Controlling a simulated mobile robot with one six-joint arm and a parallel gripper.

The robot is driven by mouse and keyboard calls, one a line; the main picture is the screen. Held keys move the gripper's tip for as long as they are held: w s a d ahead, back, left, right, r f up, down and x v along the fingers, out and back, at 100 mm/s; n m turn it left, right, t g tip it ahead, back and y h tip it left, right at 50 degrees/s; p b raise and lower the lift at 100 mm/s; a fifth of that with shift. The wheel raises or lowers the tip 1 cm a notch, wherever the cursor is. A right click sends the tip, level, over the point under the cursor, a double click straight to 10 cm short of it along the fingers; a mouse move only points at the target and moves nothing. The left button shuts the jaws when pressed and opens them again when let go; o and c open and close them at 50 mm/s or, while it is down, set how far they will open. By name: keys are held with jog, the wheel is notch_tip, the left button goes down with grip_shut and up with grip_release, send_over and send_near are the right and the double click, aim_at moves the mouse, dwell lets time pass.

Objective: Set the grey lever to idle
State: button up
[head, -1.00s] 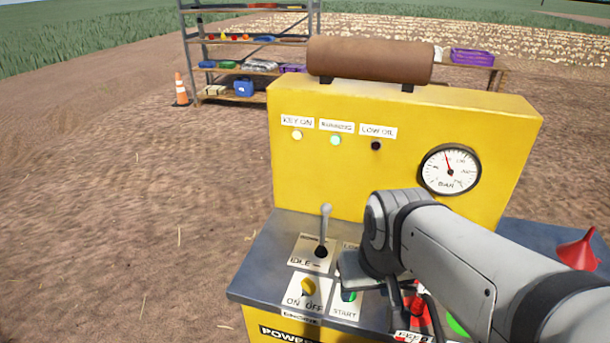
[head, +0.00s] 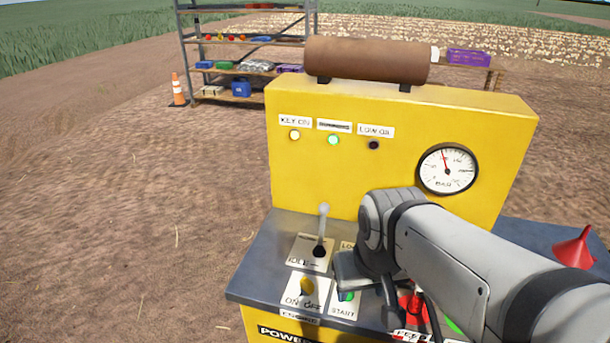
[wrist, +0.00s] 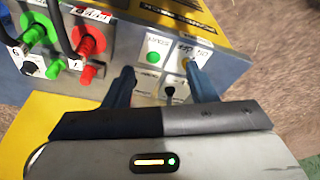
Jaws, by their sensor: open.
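The grey lever (head: 321,232) stands nearly upright on a pale plate on the console, with its rounded tip up. The word IDLE shows at the plate's lower left. My gripper (head: 350,268) is just right of the lever in the head view, its fingers largely hidden by my arm. In the wrist view my gripper (wrist: 158,84) is open, with two dark fingers apart over the panel. A small dark round part (wrist: 170,91) shows between them; I cannot tell whether it is the lever's base. No contact with the lever is visible.
The yellow engine switch (head: 307,286) and green START button (head: 346,296) lie in front of the lever. Red and green fittings (wrist: 86,60) are at the wrist view's left. A yellow panel (head: 330,180) with a gauge (head: 447,169) rises behind. Left of the console is open soil.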

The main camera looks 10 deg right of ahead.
jog(key=w+r+n, duration=0.3)
jog(key=w+n, duration=0.1)
jog(key=w, duration=0.4)
jog(key=n+g+p, duration=0.1)
jog(key=n+g, duration=0.3)
jog(key=n, duration=1.2)
send_over(324, 204)
jog(key=f, duration=0.3)
jog(key=shift+w+f, duration=0.15)
jog(key=shift+w, duration=0.15)
jog(key=shift+w+f, duration=0.1)
jog(key=shift+f, duration=0.2)
jog(key=f, duration=0.5)
jog(key=s+f, duration=0.1)
jog(key=f, duration=0.1)
jog(key=shift+f+p, duration=0.15)
jog(key=shift+p, duration=0.2)
jog(key=shift+c, duration=0.5)
